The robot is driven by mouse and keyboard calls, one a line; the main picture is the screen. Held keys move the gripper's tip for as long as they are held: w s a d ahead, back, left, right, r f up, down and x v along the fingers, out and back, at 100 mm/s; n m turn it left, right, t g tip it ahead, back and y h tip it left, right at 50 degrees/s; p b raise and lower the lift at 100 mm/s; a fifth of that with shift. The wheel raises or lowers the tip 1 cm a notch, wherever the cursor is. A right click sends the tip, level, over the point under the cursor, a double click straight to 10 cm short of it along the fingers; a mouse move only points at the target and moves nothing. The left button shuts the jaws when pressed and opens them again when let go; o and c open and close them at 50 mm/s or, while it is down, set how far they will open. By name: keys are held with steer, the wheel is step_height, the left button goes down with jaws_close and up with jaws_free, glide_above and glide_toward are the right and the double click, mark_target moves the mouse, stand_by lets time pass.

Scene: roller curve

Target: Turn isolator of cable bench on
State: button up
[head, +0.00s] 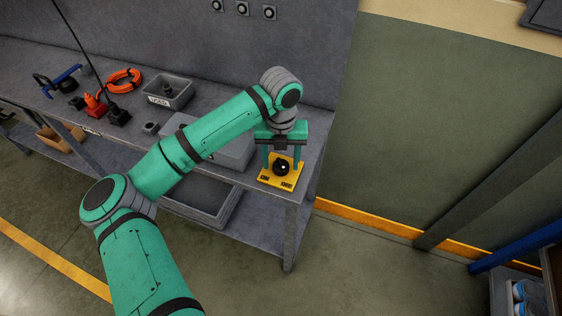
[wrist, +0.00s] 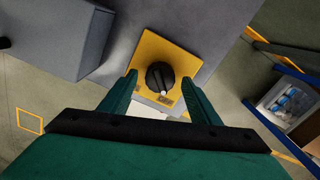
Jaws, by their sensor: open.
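The isolator is a yellow plate (head: 291,180) with a round black knob (head: 282,167), at the right end of the grey bench (head: 262,187). In the wrist view the black knob (wrist: 160,78) has a light mark on its lower end, and the yellow plate (wrist: 150,45) lies around it. Small dark labels sit on the plate; I cannot read them. My gripper (head: 281,160) is open above the plate. In the wrist view its two fingers (wrist: 160,88) stand on either side of the knob, with gaps; I cannot tell their exact height over it.
A grey box (head: 235,152) stands left of the isolator, close to my gripper. A grey bin labelled USED (head: 168,92), an orange cable coil (head: 124,80) and small tools lie farther left. The bench's right edge is near the plate, with open floor beyond.

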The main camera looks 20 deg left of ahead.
steer(key=shift+f, duration=0.45)
steer(key=c, duration=1.1)
